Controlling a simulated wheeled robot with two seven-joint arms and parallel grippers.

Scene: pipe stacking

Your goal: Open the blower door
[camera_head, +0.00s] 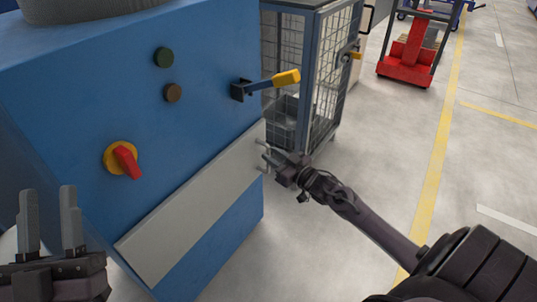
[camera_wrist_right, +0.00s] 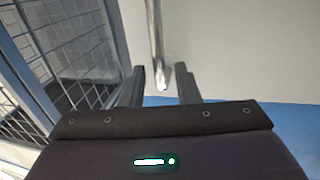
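The blue machine (camera_head: 215,60) fills the left of the head view, with a pale grey band (camera_head: 195,205) low on its face. A lever with a yellow grip (camera_head: 286,78) sticks out from a black bracket near its right edge. My right gripper (camera_head: 265,154) is beside the band's right end, below the lever. The right wrist view shows its fingers (camera_wrist_right: 160,74) apart, with a silver rod (camera_wrist_right: 155,40) ending between or beyond them; contact is not visible. My left gripper (camera_head: 51,222) is open and empty at lower left. I cannot tell which part is the blower door.
A red-and-yellow rotary switch (camera_head: 123,159), a green button (camera_head: 163,57) and a brown button (camera_head: 172,92) are on the blue face. A mesh cage (camera_head: 322,75) stands behind my right gripper. A red pallet truck (camera_head: 408,55) is farther back.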

